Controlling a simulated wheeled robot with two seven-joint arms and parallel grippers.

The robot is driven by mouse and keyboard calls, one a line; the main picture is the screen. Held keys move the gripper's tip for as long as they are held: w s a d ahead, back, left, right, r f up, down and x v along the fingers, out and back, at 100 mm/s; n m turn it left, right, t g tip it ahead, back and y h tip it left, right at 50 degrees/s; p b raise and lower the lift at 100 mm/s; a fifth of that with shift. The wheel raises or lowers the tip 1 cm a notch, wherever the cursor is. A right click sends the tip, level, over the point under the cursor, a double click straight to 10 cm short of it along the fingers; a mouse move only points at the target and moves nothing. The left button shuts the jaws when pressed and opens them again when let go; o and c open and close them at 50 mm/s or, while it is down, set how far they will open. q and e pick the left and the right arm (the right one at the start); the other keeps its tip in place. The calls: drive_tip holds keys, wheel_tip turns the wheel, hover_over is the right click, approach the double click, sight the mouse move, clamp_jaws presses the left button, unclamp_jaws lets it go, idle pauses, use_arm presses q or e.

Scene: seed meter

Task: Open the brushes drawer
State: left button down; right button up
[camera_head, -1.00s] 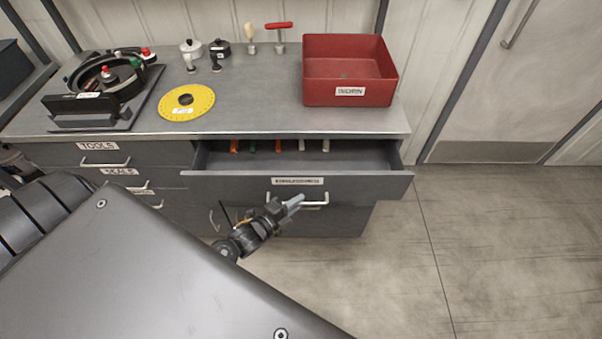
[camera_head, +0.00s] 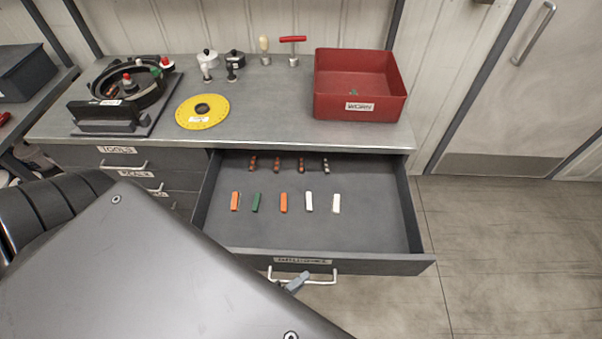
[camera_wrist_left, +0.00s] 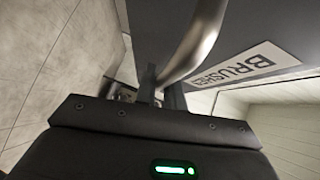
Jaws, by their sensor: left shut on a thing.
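The brushes drawer (camera_head: 350,231) is pulled well out from the bench in the head view. Orange, green and white pieces lie in a row inside it, with several dark reddish items and a black-and-white one behind them. Its bar handle (camera_head: 318,281) is on the front face; the handle (camera_wrist_left: 195,45) and the label reading BRUSHES (camera_wrist_left: 245,65) also show in the wrist view. My left gripper (camera_head: 297,284) is shut on the handle near its left part. My arm link hides most of the gripper. My right gripper is not in view.
On the bench top (camera_head: 265,105) stand a red WORN bin (camera_head: 360,85), a yellow disc (camera_head: 202,112), a black round device (camera_head: 125,90) and small pots. Other closed drawers (camera_head: 135,160) are at left. The floor at right (camera_head: 510,240) is clear.

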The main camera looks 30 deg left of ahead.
use_arm(q)
drive_tip(key=shift+s+d, duration=0.15)
drive_tip(key=shift+s, duration=0.15)
drive_tip(key=c, duration=1.5)
unclamp_jaws()
drive_tip(key=b+v, duration=0.2)
drive_tip(key=v, duration=0.8)
drive_tip(key=shift+s+r+b, duration=0.1)
drive_tip(key=shift+s+b, duration=0.25)
